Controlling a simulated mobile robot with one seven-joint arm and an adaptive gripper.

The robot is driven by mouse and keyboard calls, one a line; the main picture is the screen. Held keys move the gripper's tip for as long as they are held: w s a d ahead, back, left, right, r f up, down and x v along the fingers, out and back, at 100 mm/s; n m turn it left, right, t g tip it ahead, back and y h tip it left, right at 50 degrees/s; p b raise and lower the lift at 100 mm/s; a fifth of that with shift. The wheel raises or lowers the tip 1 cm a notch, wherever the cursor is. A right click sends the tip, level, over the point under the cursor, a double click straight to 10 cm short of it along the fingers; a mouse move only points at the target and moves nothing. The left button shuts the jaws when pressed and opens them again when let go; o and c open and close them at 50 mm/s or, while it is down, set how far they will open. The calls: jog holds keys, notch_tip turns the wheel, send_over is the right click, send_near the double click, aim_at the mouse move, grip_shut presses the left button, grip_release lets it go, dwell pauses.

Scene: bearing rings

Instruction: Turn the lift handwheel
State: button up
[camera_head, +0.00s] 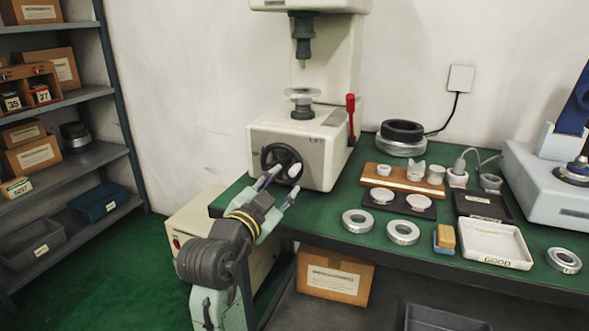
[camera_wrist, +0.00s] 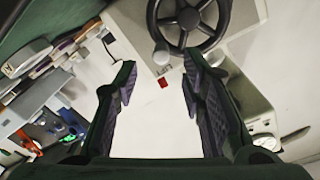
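The lift handwheel (camera_head: 270,154) is a dark spoked wheel on the front of a white bench machine (camera_head: 322,155). It also shows at the top of the wrist view (camera_wrist: 187,18). Its pale crank knob (camera_wrist: 161,52) sticks out at the wheel's lower rim, and it shows in the head view too (camera_head: 294,170). My gripper (camera_head: 279,184) is in front of the wheel, fingers pointing at it. In the wrist view, my gripper (camera_wrist: 160,72) is open and empty. The knob appears between and just beyond the fingertips; I cannot tell whether either finger touches it.
The machine stands on a green-topped bench (camera_head: 335,238). Metal rings (camera_head: 403,232), a wooden block (camera_head: 403,180) and a white tray (camera_head: 495,244) lie to the right. A red lever (camera_head: 351,118) rises at the machine's right side. Shelving (camera_head: 75,100) stands at left.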

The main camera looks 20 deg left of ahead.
aim_at(291, 174)
jog(key=w+p, duration=0.1)
jog(key=w, duration=0.6)
jog(key=shift+w+d, duration=0.1)
jog(key=shift+d, duration=0.1)
jog(key=shift+c, duration=0.3)
grip_shut()
